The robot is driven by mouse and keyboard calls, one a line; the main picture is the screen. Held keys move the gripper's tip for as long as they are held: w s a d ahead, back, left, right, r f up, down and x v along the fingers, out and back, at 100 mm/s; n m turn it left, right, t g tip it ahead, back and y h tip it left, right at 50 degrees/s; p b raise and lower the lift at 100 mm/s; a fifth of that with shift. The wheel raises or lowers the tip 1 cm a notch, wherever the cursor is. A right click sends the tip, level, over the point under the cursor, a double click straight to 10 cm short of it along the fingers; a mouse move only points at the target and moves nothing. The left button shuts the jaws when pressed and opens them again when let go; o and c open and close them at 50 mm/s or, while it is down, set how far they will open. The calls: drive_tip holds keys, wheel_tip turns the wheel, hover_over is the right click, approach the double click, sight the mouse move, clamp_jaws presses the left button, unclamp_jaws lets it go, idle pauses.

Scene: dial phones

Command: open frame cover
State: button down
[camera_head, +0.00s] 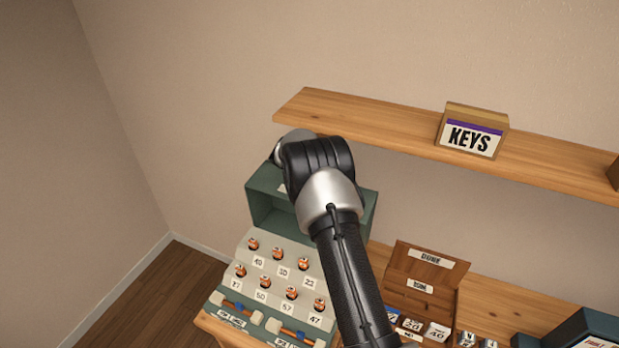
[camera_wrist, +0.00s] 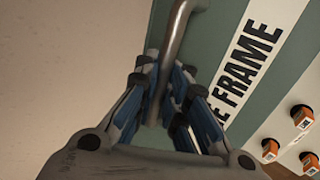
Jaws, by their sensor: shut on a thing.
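The green frame cover (camera_wrist: 222,35) shows in the wrist view with a white label ending in "FRAME". A grey metal bar handle (camera_wrist: 178,32) runs along it. My gripper (camera_wrist: 160,78) has its blue-padded fingers shut around the handle. In the head view, the green cover (camera_head: 262,205) stands at the back of a pale sloped panel (camera_head: 238,258), behind my arm. That panel carries several orange-topped jacks with number labels. My arm hides my gripper, the handle and part of the cover in the head view; how far the cover is tilted is hard to tell.
A wooden shelf (camera_head: 380,127) runs along the wall above, bearing a "KEYS" box (camera_head: 472,131). To the right, a wooden box (camera_head: 420,275) stands on the table with number cards before it. A dark teal object (camera_head: 585,330) is at the lower right. Open wall lies left.

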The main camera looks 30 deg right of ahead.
drive_tip(key=c, duration=1.9)
unclamp_jaws()
drive_tip(key=shift+w+r, duration=0.15)
drive_tip(key=shift+r, duration=0.25)
drive_tip(key=shift+c, duration=0.2)
drive_tip(key=shift+f, duration=0.1)
drive_tip(key=v, duration=1.2)
drive_tip(key=shift+f, duration=0.1)
